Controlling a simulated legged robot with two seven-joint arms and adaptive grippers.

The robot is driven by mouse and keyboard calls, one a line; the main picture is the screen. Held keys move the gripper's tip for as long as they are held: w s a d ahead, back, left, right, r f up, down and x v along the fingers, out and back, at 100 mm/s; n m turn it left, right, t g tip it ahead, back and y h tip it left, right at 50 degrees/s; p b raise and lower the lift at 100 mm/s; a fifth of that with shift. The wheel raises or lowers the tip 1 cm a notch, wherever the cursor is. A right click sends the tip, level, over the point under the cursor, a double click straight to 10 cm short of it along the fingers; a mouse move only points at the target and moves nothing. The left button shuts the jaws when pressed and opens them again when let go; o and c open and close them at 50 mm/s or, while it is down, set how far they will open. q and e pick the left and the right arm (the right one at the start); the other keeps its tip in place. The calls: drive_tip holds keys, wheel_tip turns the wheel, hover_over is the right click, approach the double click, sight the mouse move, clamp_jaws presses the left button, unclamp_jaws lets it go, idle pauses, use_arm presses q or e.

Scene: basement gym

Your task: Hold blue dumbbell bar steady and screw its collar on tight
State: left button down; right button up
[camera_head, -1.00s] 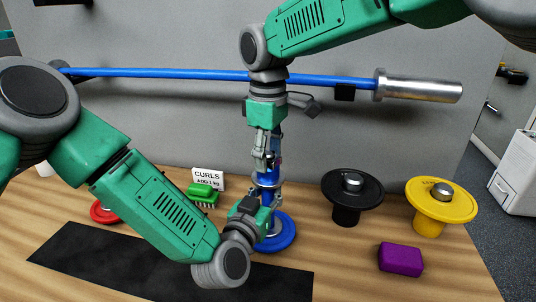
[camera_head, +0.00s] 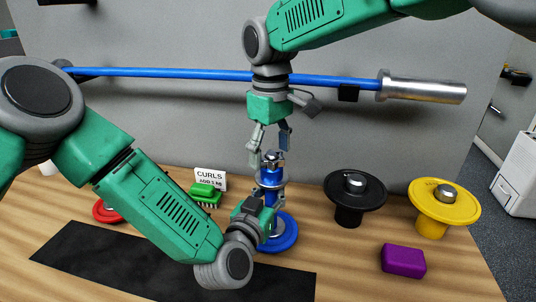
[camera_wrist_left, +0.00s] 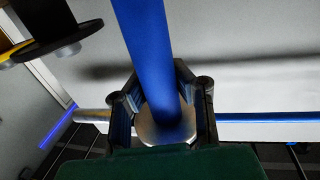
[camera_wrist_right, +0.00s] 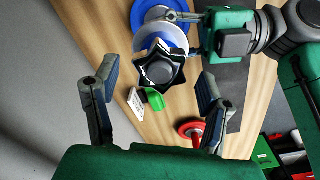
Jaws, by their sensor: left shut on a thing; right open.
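The blue dumbbell bar (camera_head: 268,190) stands upright on a blue disc (camera_head: 284,236) on the wooden bench. A silver star-shaped collar (camera_head: 272,158) sits at its top; it also shows in the right wrist view (camera_wrist_right: 160,72). My left gripper (camera_head: 262,207) is shut around the bar low down, and the left wrist view shows its fingers on both sides of the blue bar (camera_wrist_left: 150,50). My right gripper (camera_head: 270,140) is open and empty just above the collar, fingers apart and not touching it. In the right wrist view its fingertips (camera_wrist_right: 158,90) frame the collar area.
A black plate stand (camera_head: 350,195) and a yellow one (camera_head: 440,205) stand at right, with a purple block (camera_head: 403,260) in front. A green brush (camera_head: 205,193), a CURLS card (camera_head: 211,178) and a red disc (camera_head: 106,211) are at left. A long blue barbell (camera_head: 200,73) crosses behind.

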drive_tip(key=shift+r, duration=1.8)
drive_tip(key=shift+c, duration=0.5)
drive_tip(key=r+n, duration=0.1)
drive_tip(key=n, duration=0.2)
drive_tip(key=shift+s+r, duration=0.1)
drive_tip(key=shift+r, duration=0.3)
drive_tip(key=r+n, duration=0.1)
drive_tip(key=n, duration=0.2)
drive_tip(key=shift+d+r, duration=0.1)
drive_tip(key=shift+r, duration=0.25)
drive_tip(key=shift+f, duration=0.1)
drive_tip(key=shift+f, duration=3.95)
drive_tip(key=shift+c, duration=0.4)
